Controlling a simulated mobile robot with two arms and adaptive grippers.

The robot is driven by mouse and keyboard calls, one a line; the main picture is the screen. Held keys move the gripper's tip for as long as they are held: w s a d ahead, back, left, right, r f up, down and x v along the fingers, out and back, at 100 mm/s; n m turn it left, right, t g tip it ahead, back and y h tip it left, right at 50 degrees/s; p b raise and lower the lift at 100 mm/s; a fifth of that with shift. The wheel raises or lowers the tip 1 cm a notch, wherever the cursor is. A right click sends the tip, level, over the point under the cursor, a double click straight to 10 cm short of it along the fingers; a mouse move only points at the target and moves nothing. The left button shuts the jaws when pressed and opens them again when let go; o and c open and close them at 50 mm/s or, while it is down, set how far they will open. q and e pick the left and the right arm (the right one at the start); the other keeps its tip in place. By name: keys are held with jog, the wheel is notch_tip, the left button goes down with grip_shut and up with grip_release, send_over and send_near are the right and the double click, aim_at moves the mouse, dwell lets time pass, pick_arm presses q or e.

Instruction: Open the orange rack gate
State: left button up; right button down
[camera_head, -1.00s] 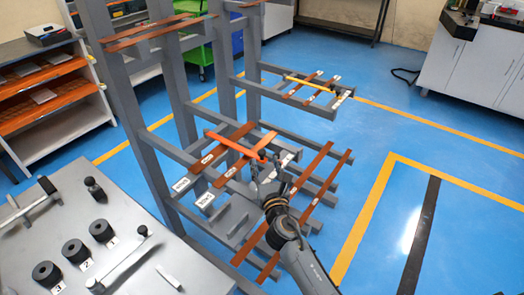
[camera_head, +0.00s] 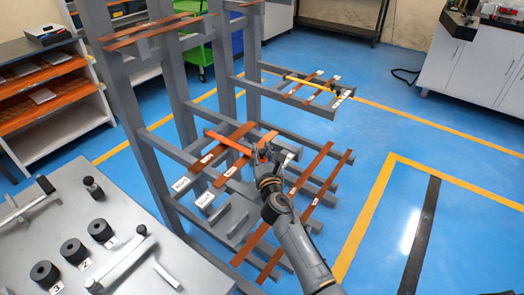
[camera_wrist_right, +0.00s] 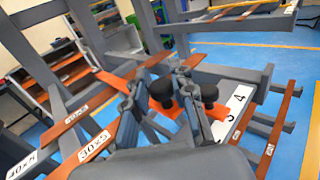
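The orange rack gate (camera_head: 229,142) is a thin bar lying across the copper busbars on a middle level of the grey rack (camera_head: 172,150). Its near right end is partly hidden by my right gripper (camera_head: 261,151). In the right wrist view, the orange bar (camera_wrist_right: 221,130) shows below and between the fingers. My left gripper is in neither view.
A grey bench (camera_head: 130,225) with black knobs stands at the front left. Another rack level (camera_head: 290,98) with a yellow bar is behind the gate. Copper busbars (camera_head: 310,170) lie to the right of the gripper.

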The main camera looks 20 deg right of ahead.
jog(key=shift+w, duration=0.1)
jog(key=shift+w+d, duration=0.15)
jog(key=shift+d, duration=0.05)
jog(key=w+d+n+y, duration=0.1)
jog(key=w+d+y, duration=0.1)
jog(key=w+d+n+y+b, duration=0.1)
jog(key=w+n+y, duration=0.1)
jog(key=w+d+n+y+b, duration=0.1)
jog(key=w+d+y, duration=0.1)
jog(key=shift+w+d+f+y, duration=0.15)
jog(key=shift+w+d+y, duration=0.2)
jog(key=shift+y, duration=0.05)
jog(key=c, duration=1.2)
grip_release()
jog(key=shift+d, duration=0.2)
jog(key=shift+o, duration=0.5)
jog(key=shift+s+d, duration=0.15)
jog(key=shift+s, duration=0.05)
